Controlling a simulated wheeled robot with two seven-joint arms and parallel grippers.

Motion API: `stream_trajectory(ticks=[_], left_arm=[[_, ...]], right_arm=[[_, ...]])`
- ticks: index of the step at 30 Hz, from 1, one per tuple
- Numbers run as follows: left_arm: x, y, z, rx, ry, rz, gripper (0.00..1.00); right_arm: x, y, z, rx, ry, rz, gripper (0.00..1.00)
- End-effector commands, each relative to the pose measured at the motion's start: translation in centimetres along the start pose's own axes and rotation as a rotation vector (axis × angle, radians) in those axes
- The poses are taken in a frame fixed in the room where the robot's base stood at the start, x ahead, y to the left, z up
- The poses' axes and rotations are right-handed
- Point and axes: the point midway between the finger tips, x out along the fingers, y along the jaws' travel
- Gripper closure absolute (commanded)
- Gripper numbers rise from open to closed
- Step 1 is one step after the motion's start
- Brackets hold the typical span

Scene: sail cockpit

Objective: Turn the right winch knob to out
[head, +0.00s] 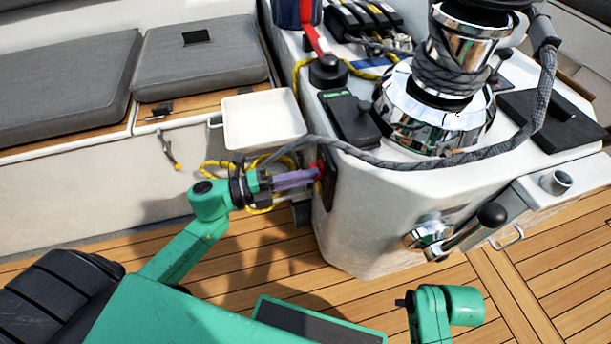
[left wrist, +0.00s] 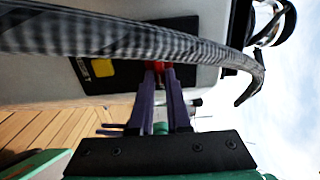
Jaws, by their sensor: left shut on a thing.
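A small black panel (head: 329,185) is on the side wall of the white winch pedestal. It bears a red knob (head: 320,168) and a yellow part (head: 318,187). In the left wrist view the red knob (left wrist: 154,66) sits between the purple fingertips, and the yellow part (left wrist: 103,68) is to its left on the black panel (left wrist: 186,26). My left gripper (head: 314,174) is shut on the red knob, which its fingers mostly hide. No marking for the knob's setting can be read. My right gripper is not in view.
A thick grey rope (head: 390,160) hangs across the pedestal just above my left gripper and crosses close to the left wrist camera. The chrome winch (head: 432,110) stands on top. A white tray (head: 262,121) is left of the pedestal. A winch handle (head: 468,228) sticks out at the lower right.

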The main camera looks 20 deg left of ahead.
Motion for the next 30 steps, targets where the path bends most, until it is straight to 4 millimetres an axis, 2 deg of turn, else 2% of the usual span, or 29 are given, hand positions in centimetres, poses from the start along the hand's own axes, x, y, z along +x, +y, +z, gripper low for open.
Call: stream_trajectory(ticks=[12,13,15,30], left_arm=[[-0.04,0.21,-0.07,0.009,0.001,0.005,1.00],[-0.04,0.22,-0.07,0.008,0.001,0.005,0.77],[-0.03,0.20,-0.06,0.008,0.001,0.005,0.55],[-0.18,0.06,-0.02,0.007,0.000,0.002,0.55]], right_arm=[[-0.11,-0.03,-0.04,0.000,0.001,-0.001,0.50],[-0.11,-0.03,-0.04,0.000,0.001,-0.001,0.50],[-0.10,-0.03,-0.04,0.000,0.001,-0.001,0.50],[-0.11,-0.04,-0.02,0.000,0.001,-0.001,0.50]])
